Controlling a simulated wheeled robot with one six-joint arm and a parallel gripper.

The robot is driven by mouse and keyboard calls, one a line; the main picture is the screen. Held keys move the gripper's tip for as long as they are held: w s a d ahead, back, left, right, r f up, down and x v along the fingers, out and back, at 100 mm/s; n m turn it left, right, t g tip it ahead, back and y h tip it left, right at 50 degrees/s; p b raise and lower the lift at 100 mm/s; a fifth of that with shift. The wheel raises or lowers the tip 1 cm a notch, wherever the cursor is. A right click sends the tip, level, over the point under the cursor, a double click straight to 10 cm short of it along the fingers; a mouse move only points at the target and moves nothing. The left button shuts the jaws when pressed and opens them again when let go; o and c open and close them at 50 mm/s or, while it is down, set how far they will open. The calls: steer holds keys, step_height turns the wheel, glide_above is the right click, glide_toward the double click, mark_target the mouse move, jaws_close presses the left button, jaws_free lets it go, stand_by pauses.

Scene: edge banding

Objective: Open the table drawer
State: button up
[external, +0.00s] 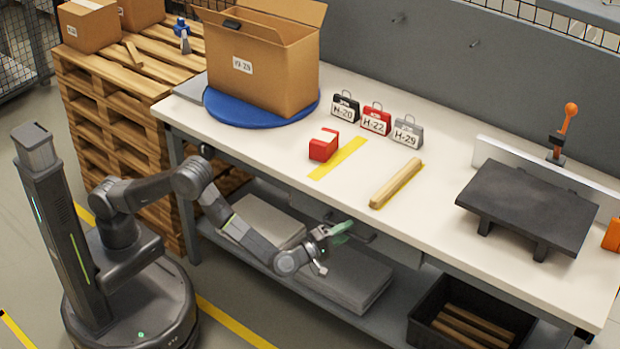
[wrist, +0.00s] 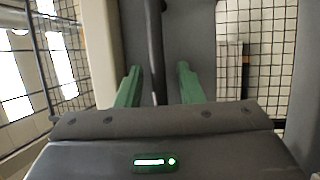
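The table drawer is under the front edge of the white-topped workbench (external: 262,158), and its grey front (external: 388,246) is partly hidden by my gripper in the external view. My gripper (external: 345,231) is at this drawer front, below the tabletop edge. In the wrist view the grey drawer front (wrist: 188,38) fills the middle, with a dark bar handle (wrist: 155,45) running across it. The two green fingers of my gripper (wrist: 160,80) are apart, one on each side of the bar. I see a gap between the bar and each finger. The drawer looks shut.
A lower shelf holds grey flat stacks (external: 345,278) and a dark crate (external: 425,318) with wooden strips. On the tabletop are an open carton (external: 262,75), a red box (external: 323,146), a wooden strip (external: 396,184) and a black plate (external: 525,203). Pallets (external: 90,110) stand at left.

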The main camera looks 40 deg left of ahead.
jaws_close()
steer(key=shift+s, duration=0.1)
steer(key=s+b, duration=0.4)
steer(key=s, duration=2.9)
steer(key=shift+s+b, duration=0.25)
steer(key=shift+b, duration=0.05)
jaws_free()
